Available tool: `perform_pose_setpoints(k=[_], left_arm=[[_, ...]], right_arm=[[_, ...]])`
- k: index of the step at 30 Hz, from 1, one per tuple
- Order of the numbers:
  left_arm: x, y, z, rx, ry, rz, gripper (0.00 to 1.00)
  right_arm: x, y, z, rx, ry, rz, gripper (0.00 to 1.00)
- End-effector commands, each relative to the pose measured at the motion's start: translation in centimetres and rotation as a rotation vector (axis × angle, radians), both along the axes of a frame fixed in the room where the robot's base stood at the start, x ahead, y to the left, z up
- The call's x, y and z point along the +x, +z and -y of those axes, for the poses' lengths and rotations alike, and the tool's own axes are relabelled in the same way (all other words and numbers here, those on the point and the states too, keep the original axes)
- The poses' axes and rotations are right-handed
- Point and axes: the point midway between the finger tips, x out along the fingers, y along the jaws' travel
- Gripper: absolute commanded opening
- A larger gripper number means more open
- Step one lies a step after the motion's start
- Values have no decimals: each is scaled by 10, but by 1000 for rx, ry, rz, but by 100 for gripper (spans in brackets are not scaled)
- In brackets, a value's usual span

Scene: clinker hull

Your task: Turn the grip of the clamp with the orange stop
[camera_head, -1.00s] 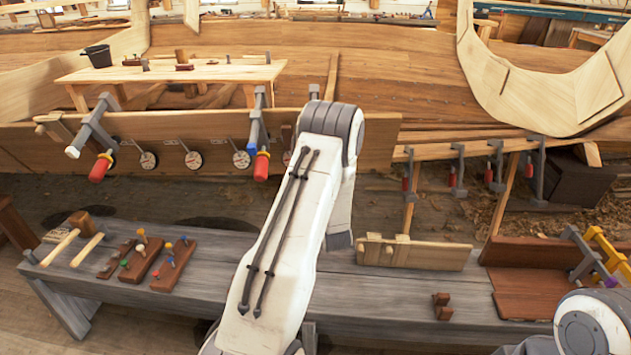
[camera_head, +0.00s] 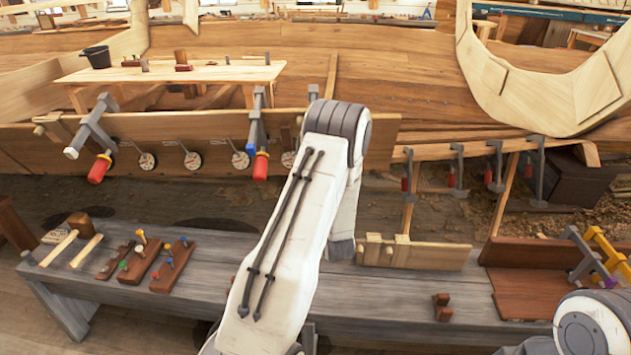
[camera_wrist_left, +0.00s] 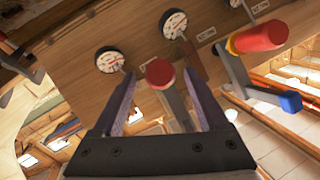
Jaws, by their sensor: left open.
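In the left wrist view a red clamp grip (camera_wrist_left: 160,72) with a grey bar shows between the two fingers of my open left gripper (camera_wrist_left: 160,80). I cannot tell whether the fingers touch it. I cannot make out an orange stop in either view. In the head view my left arm hides my left gripper and most of a clamp (camera_head: 313,93) on the plank. To its left hang a clamp with a blue stop and red grip (camera_head: 261,167) and one with a pale stop and red grip (camera_head: 98,169). My right gripper is out of view.
The upright plank (camera_head: 205,128) carries several round dials (camera_head: 193,160). In the left wrist view the blue-stop clamp's red grip (camera_wrist_left: 258,38) is close on the right. A grey bench (camera_head: 215,250) below holds a mallet (camera_head: 78,224) and wooden blocks with coloured pegs (camera_head: 172,265).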

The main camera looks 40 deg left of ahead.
Motion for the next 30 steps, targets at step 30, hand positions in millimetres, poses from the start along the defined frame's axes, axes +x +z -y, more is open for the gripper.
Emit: perform_pose_setpoints(k=[30], left_arm=[[-51,0,61,1,-2,1,76]], right_arm=[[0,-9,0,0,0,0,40]])
